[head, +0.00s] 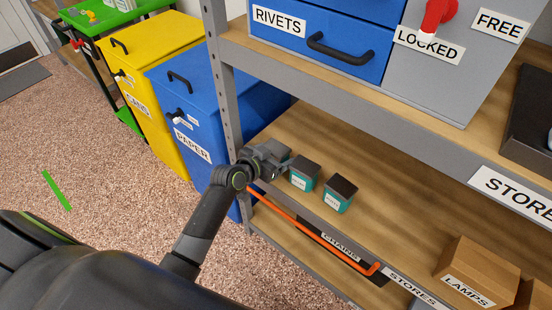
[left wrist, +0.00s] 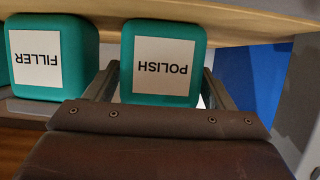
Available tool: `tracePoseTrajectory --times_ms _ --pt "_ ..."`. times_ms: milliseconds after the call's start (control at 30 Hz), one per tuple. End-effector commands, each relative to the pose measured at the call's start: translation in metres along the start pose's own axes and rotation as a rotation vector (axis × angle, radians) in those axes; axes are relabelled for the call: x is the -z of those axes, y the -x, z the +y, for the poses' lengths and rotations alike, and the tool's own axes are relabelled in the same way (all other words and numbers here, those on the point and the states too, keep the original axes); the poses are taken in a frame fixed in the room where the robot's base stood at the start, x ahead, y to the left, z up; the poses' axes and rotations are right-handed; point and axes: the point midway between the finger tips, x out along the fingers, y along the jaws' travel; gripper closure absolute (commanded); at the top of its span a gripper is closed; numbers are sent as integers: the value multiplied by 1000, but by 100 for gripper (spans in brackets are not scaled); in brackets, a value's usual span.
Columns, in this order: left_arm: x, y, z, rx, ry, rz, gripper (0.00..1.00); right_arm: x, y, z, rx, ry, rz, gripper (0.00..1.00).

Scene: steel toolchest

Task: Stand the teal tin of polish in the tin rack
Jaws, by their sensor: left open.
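I cannot make out a tin rack. My right gripper is out of view.
An orange bar (head: 315,231) runs along the shelf front below the tins. A grey post (head: 228,115) stands left of them. Blue drawers (head: 320,45) are on the shelf above. A cardboard LAMPS box (head: 475,272) sits right. Bare shelf lies behind the tins.

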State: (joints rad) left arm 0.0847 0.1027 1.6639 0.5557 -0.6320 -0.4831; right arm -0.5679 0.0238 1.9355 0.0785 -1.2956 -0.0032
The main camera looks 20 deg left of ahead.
Motion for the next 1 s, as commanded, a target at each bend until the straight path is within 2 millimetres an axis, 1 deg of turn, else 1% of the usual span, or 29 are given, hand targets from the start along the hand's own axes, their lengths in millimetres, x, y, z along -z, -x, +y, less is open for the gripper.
tracePoseTrajectory --times_ms 33,133,400,467,700,733,1000 --pt "0 -8 0 -1 0 1 24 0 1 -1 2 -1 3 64" --pt "0 -15 0 0 0 1 24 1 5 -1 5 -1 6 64" --pt "1 -17 0 1 0 1 24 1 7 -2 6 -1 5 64" --pt "1 -17 0 1 0 1 30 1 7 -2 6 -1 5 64" --pt "1 -17 0 1 0 2 62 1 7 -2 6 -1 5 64" --pt "1 -17 0 1 0 2 64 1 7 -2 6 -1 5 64" --pt "3 -16 0 1 -1 2 64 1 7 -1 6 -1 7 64"
